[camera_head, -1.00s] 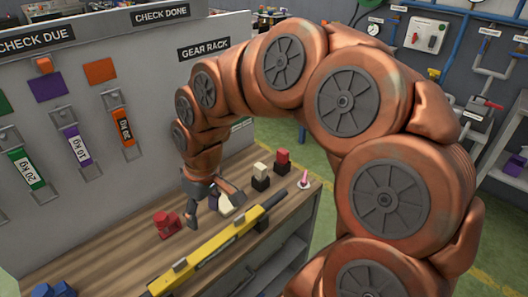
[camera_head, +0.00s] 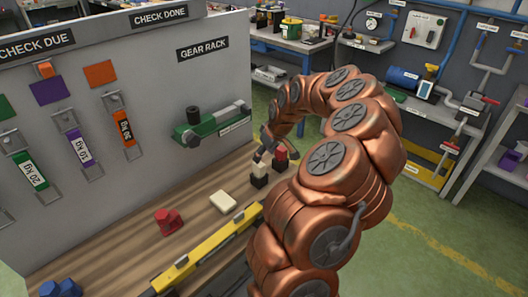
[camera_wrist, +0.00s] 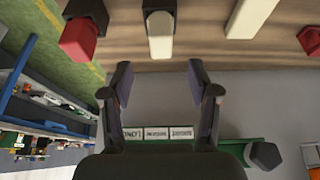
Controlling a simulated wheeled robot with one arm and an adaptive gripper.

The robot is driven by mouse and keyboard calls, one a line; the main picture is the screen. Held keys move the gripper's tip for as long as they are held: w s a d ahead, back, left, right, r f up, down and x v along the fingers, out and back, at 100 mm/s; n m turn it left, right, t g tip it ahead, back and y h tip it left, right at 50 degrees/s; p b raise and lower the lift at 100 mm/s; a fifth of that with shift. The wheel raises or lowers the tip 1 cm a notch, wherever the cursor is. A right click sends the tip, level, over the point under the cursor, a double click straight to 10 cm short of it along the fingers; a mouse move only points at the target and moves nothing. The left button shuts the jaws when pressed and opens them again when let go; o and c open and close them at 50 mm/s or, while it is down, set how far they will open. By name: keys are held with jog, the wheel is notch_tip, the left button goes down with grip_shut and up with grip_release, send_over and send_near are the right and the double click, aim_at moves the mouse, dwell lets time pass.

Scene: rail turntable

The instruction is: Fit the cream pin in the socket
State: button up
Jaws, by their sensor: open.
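The cream pin (camera_head: 259,168) stands upright in a small black block (camera_head: 259,181) on the wooden bench. In the wrist view the cream pin (camera_wrist: 160,42) lies just beyond my fingertips, in line with the gap between them. My gripper (camera_wrist: 158,72) is open and empty, apart from the pin. In the head view my gripper (camera_head: 265,147) is close to the cream pin, partly hidden by my arm. I cannot tell which thing is the task's socket.
A red pin (camera_head: 281,154) in its own black block stands beside the cream one. A cream slab (camera_head: 223,202), a red object (camera_head: 169,221) and a yellow bar (camera_head: 210,248) lie on the bench. A green device (camera_head: 212,125) is by the upright panel (camera_head: 150,110).

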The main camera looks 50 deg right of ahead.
aim_at(259, 173)
jog(key=shift+p+x, duration=1.3)
jog(key=shift+x, duration=2.4)
grip_shut()
